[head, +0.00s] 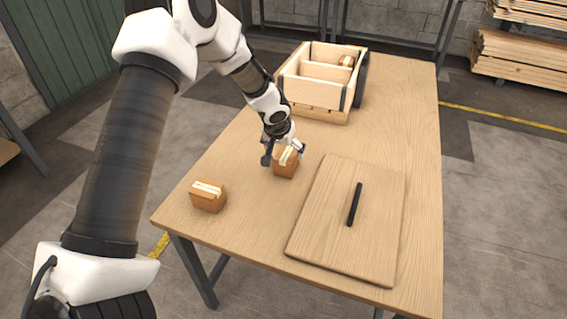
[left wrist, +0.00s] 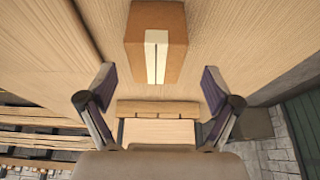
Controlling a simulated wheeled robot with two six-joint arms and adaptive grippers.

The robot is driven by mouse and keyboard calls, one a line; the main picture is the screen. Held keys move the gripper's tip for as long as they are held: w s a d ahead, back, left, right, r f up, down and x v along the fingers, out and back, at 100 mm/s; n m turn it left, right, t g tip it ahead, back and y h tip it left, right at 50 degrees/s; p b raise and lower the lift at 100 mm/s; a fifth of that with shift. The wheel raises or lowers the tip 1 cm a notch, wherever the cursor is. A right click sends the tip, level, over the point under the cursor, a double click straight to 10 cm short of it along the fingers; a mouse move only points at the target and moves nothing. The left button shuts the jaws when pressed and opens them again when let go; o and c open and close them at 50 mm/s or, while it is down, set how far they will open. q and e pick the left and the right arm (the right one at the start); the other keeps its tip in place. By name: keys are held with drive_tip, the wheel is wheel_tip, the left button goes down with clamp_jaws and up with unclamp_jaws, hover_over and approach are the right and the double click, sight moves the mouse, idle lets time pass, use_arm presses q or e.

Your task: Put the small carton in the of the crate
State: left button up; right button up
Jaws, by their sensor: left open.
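Two brown cartons with pale tape stand on the wooden table. One carton (head: 286,168) is near the middle of the table, left of the flat board; in the left wrist view this carton (left wrist: 174,42) shows at the top. The other carton (head: 208,199) is near the front left corner. I cannot tell which is the smaller. My left gripper (head: 284,156) is open and empty, its fingers close to the middle carton and partly overlapping it in view. The wooden crate (head: 315,116) stands at the far left of the table; its wall (left wrist: 158,106) shows beyond my fingers. My right gripper is not in view.
A flat wooden board (head: 330,225) lies at the front right with a black bar (head: 354,204) on it. The crate has a divider and a small wooden item (head: 347,61) in it. The table's right strip (head: 410,120) is clear. Stacked lumber (head: 520,60) stands beyond.

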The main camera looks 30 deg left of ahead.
use_arm(q)
drive_tip(key=x, duration=0.4)
drive_tip(key=p+x, duration=0.1)
drive_tip(key=x, duration=0.1)
drive_tip(key=shift+w+d+f, duration=0.1)
drive_tip(key=shift+d, duration=0.15)
drive_tip(key=c, duration=1.6)
drive_tip(key=shift+c, duration=0.2)
drive_tip(key=shift+r, duration=0.2)
